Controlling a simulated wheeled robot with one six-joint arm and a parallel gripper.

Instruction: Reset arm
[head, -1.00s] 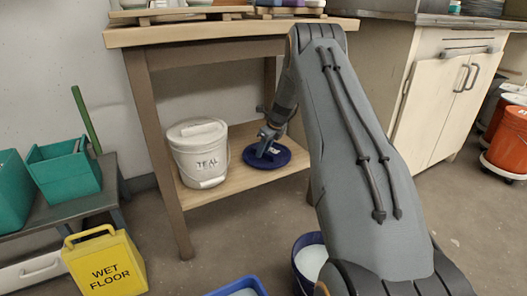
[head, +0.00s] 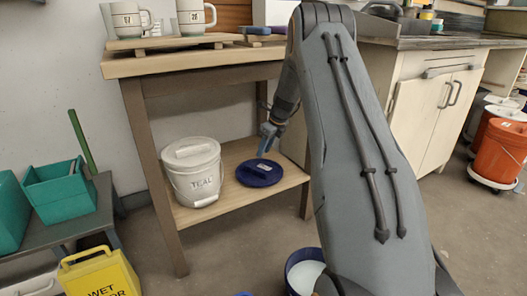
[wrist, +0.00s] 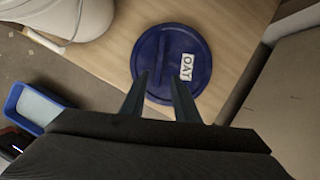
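My gripper (head: 268,136) is above the lower shelf of the wooden table in the head view. In the wrist view its two fingers (wrist: 160,95) are spread apart with nothing between them. A round blue lid (head: 259,173) labelled OAT lies flat on that shelf, and it also shows in the wrist view (wrist: 200,45) just beyond the fingertips. The gripper is above the lid and apart from it. My arm crosses the middle of the head view and hides part of the table's right side.
Mugs (head: 190,16) stand on the table top. A blue bucket (head: 303,272) with pale contents is on the floor beside my arm. A yellow wet-floor sign (head: 98,275) is at lower left.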

